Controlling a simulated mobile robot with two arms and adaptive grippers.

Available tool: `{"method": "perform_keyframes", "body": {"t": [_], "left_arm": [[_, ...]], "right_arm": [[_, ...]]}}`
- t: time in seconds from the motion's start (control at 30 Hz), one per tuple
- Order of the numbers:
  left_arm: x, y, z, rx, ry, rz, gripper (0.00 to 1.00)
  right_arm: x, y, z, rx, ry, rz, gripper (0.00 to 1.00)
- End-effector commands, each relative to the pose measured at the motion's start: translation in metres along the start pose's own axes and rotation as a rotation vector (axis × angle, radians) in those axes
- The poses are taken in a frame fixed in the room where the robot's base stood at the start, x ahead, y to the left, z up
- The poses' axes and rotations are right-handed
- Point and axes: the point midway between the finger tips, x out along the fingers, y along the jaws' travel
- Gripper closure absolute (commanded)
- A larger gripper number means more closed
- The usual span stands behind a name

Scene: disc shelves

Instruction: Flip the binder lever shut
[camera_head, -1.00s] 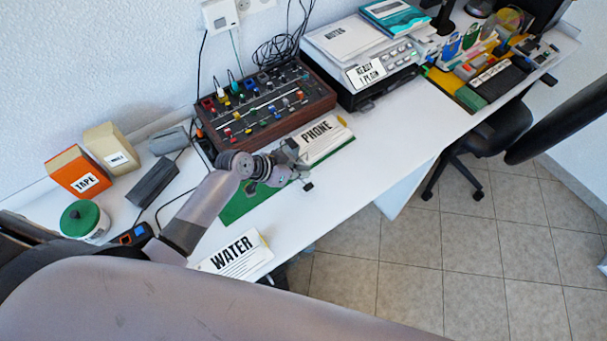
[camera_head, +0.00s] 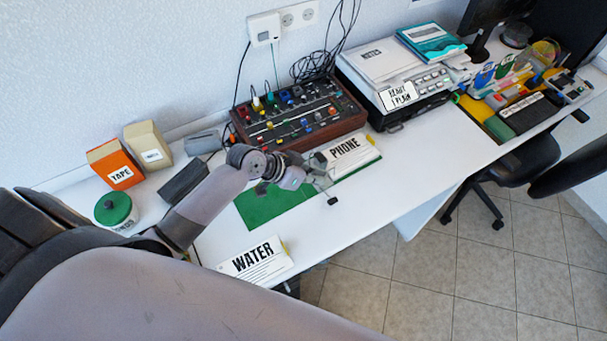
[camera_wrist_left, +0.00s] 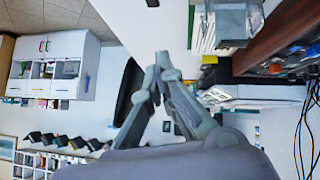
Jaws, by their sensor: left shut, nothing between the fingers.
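My left gripper (camera_head: 320,178) is over the white desk, beside the green sheet (camera_head: 257,205) and just in front of the item labelled PHONE (camera_head: 346,147). In the left wrist view its fingers (camera_wrist_left: 163,65) meet at the tips with nothing between them. A small black piece (camera_head: 332,201) shows just beyond the gripper, low over the desk. It may be the lever's end, but I cannot tell whether the lever is up or down. A black knob also shows at the top of the wrist view (camera_wrist_left: 152,3). My right gripper is not in view.
A knob-covered mixer panel (camera_head: 300,115) stands behind the gripper. The item labelled WATER (camera_head: 256,259) lies at the desk's front edge. An orange TAPE box (camera_head: 115,166) and a green-lidded tub (camera_head: 113,208) stand left. The desk right of the gripper is clear.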

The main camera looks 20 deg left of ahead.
Motion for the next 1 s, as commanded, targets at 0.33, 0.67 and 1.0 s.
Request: {"method": "perform_keyframes", "body": {"t": [0.33,0.67,1.0], "left_arm": [[-0.047,0.007,0.001,0.001,0.0,-0.001,1.0],[-0.052,0.008,0.001,0.0,0.0,0.001,1.0],[-0.052,0.008,0.001,0.0,0.0,0.001,1.0]], "right_arm": [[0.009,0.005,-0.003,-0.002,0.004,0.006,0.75],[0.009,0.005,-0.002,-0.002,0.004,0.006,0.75],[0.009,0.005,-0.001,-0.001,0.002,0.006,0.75]]}}
